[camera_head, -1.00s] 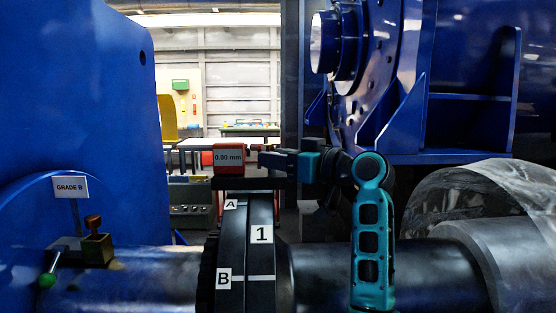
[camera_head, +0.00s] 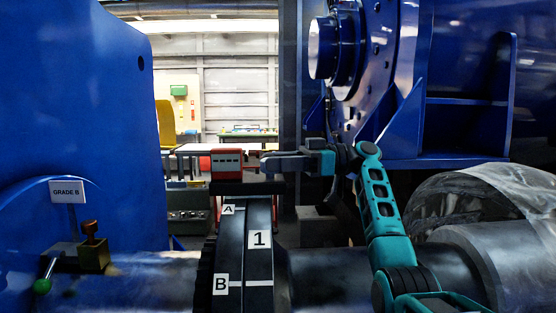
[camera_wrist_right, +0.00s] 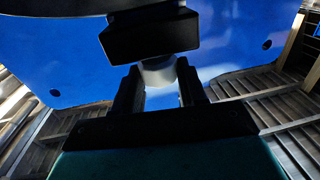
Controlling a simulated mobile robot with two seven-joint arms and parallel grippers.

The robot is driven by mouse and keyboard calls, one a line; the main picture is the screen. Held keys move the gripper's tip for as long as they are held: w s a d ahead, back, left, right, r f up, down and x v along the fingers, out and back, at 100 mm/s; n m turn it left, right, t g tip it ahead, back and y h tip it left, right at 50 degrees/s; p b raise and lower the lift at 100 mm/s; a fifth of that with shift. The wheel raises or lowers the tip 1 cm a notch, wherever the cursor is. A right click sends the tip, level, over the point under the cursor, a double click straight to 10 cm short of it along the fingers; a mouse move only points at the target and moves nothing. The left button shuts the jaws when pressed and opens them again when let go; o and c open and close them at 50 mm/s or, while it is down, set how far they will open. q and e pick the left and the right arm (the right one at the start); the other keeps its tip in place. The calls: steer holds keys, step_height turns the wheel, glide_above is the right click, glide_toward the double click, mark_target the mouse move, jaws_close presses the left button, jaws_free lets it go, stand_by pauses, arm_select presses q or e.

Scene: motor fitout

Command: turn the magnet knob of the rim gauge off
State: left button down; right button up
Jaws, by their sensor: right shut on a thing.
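The rim gauge (camera_head: 227,160) is a red box with a pale display, which seems to show dashes. It sits on a dark base (camera_head: 236,188) on top of the black coupling (camera_head: 229,262). My right gripper (camera_head: 267,163) reaches in from the right against the gauge's right side. In the right wrist view, its two dark fingers (camera_wrist_right: 160,88) close on a pale grey round knob (camera_wrist_right: 158,73), mostly hidden between them. A black block (camera_wrist_right: 150,36) stands just above the knob there. The knob's setting cannot be read. My left gripper is not in view.
The coupling carries labels A, B and 1. Blue machine housings rise on both sides, with a wrapped shape (camera_head: 470,205) at right.

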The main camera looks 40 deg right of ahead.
steer(key=shift+r+n+g+y, duration=0.1)
steer(key=shift+n+g+y, duration=0.3)
steer(key=shift+n+g, duration=0.45)
steer(key=shift+w+n+g, duration=0.15)
steer(key=shift+n+g, duration=0.4)
steer(key=shift+g, duration=0.7)
steer(key=shift+n+g+y+p, duration=0.3)
steer(key=shift+g, duration=0.1)
steer(key=o, duration=1.1)
steer(key=shift+c, duration=0.2)
steer(key=shift+f+t, duration=0.2)
steer(key=shift+t, duration=0.1)
steer(key=shift+m+t, duration=1)
steer(key=shift+t, duration=0.2)
